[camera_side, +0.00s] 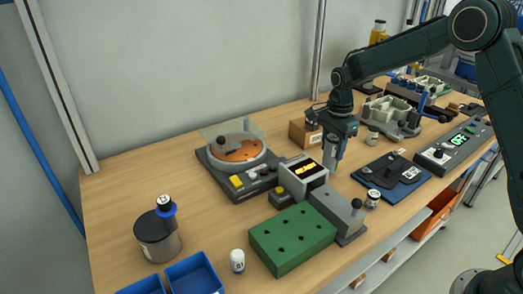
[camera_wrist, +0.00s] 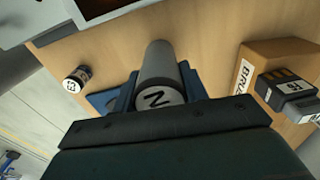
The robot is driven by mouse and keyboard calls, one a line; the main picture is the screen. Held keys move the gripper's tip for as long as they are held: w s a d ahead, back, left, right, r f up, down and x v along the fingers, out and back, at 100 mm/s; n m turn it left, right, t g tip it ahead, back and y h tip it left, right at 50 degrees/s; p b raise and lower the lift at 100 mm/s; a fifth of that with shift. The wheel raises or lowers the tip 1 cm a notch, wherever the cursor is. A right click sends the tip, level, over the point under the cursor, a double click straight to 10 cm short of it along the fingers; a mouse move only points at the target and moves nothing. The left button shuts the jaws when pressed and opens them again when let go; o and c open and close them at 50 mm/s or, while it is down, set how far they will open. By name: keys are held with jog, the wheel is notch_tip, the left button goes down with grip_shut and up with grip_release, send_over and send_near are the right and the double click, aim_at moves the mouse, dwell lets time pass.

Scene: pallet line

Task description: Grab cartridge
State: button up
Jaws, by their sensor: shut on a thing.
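A grey cylinder with a round white end marked "N" (camera_wrist: 160,68), which looks like the cartridge, is between the blue fingers of my gripper (camera_wrist: 158,98) in the wrist view. My gripper is shut on it, with the marked end facing the wrist camera. In the side view my gripper (camera_side: 334,148) points down over the table, right of the middle, and the grey cylinder (camera_side: 329,154) shows at its fingers. Its lower end is partly hidden by the fingers, and I cannot tell whether it touches the table.
A cardboard box (camera_side: 300,132) stands just left of my gripper; it also shows in the wrist view (camera_wrist: 258,62). A dark plate device (camera_side: 390,170) lies to the right.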

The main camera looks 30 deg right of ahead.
notch_tip(320, 180, up, 18)
jog(key=shift+r, duration=0.2)
jog(key=shift+f, duration=0.15)
dwell(0.8)
